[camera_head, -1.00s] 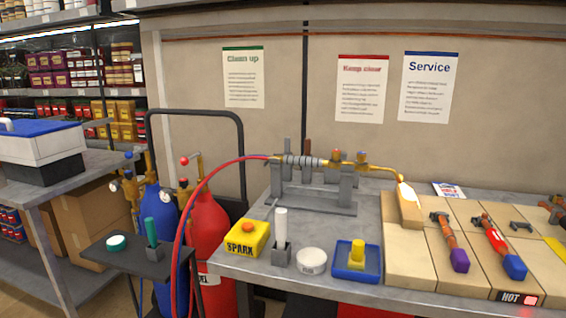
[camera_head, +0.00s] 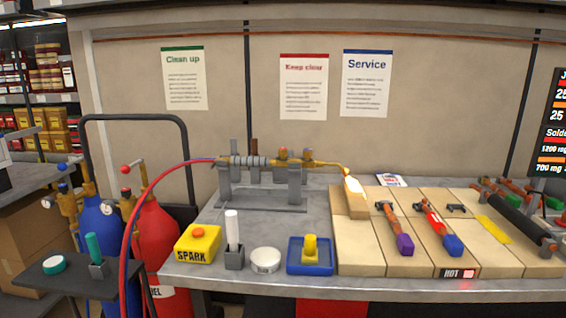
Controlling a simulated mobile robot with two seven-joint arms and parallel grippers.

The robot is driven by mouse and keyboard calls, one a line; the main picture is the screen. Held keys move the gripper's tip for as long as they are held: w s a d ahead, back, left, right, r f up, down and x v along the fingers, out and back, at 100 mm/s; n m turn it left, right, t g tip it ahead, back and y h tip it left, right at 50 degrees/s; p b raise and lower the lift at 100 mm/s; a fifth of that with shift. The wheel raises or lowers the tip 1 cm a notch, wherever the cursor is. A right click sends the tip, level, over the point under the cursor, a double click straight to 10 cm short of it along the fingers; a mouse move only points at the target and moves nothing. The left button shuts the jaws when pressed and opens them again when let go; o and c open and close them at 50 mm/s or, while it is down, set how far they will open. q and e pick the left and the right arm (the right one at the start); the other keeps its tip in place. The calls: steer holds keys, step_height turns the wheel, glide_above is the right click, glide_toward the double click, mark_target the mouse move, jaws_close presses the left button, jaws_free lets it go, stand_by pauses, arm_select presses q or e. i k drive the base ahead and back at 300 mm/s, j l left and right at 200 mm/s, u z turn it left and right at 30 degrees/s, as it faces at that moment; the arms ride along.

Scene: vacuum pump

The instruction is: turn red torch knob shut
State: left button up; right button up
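A torch with a brass body (camera_head: 320,163) lies level on a grey stand (camera_head: 262,197) on the bench. A small orange-red knob (camera_head: 282,153) sits on top of the brass part; I cannot tell from here how far it is turned. The brass tip bends down at the right, and a bright flame (camera_head: 353,184) glows there against a tan brick. A red hose (camera_head: 140,205) arches from the torch's left end down past the cylinders. Neither of my grippers is in view.
A red cylinder (camera_head: 155,235) and a blue cylinder (camera_head: 100,225) stand left of the bench. A yellow SPARK box (camera_head: 198,244), white round tin (camera_head: 265,260) and blue tray (camera_head: 292,266) line the bench front. Tools lie on tan bricks at right, above a lit HOT sign (camera_head: 458,273).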

mark_target(282, 151)
steer(key=i+j, duration=0.25)
steer(key=i+z, duration=0.15)
steer(key=z, duration=0.3)
steer(key=i+j+z, duration=0.1)
steer(key=z, duration=0.3)
